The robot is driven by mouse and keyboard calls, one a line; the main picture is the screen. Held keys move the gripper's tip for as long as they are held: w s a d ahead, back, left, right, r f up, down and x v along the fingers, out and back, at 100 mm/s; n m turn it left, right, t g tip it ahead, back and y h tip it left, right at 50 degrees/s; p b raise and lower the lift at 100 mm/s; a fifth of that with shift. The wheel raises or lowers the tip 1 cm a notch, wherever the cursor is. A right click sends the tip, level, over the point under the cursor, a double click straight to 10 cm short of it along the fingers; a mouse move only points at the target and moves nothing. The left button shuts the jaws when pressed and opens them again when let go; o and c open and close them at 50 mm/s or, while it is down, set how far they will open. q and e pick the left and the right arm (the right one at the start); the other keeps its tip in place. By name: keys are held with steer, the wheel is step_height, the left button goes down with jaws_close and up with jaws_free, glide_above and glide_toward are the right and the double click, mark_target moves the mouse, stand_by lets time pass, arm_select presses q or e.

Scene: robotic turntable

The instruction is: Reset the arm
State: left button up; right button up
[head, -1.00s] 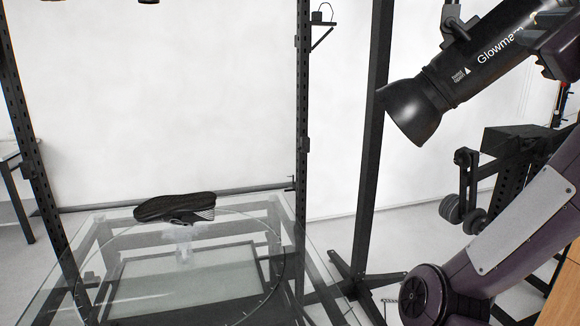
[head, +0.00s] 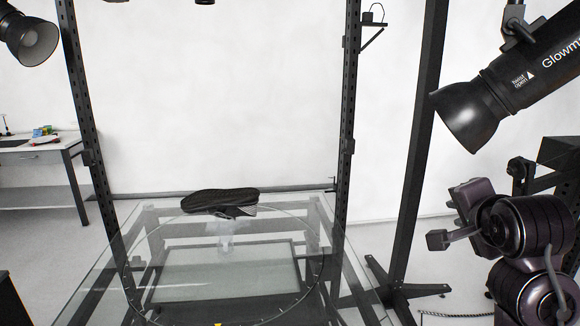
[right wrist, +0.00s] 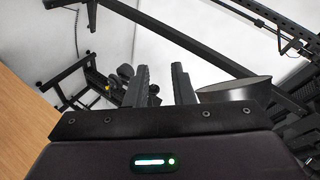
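My right arm folds at the right side of the head view, with its gripper (head: 445,218) pointing left, right of the glass turntable and below the black studio lamp. In the right wrist view the two dark fingers of this gripper (right wrist: 160,85) stand apart with nothing between them. My left gripper is not in view. A black shoe (head: 220,201) rests on a clear stand above the glass turntable (head: 140,238), well away from the right gripper.
The "Glowm…" lamp (head: 475,112) hangs close above my right arm. A black upright post (head: 417,150) with splayed feet stands between turntable and arm. Another lamp (head: 32,42) is at the upper left, above a side table (head: 32,152) with small items.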

steer(key=s+a+f+n+g+y, duration=0.15)
steer(key=s+a+f+n, duration=0.3)
steer(key=f, duration=0.65)
steer(key=s+a+f+n+g, duration=0.3)
steer(key=f+n, duration=0.2)
steer(key=f, duration=0.6)
steer(key=s+a+f+n+g+y, duration=0.1)
steer(key=s+a+f+n+g, duration=0.2)
steer(key=s+f, duration=0.4)
steer(key=s+a+f+n+g+y, duration=0.1)
steer(key=s+a+f+n+g, duration=0.15)
steer(key=s+f+n, duration=0.45)
steer(key=s+f+m+b, duration=0.2)
steer(key=s+f+b, duration=0.1)
steer(key=f, duration=3.1)
steer(key=s+d+f+b, duration=0.1)
steer(key=s+f, duration=0.8)
steer(key=s+d+f+g+b, duration=0.1)
steer(key=s+d+f, duration=0.1)
steer(key=s+f, duration=0.8)
steer(key=shift+d+g, duration=0.3)
steer(key=shift+s, duration=0.15)
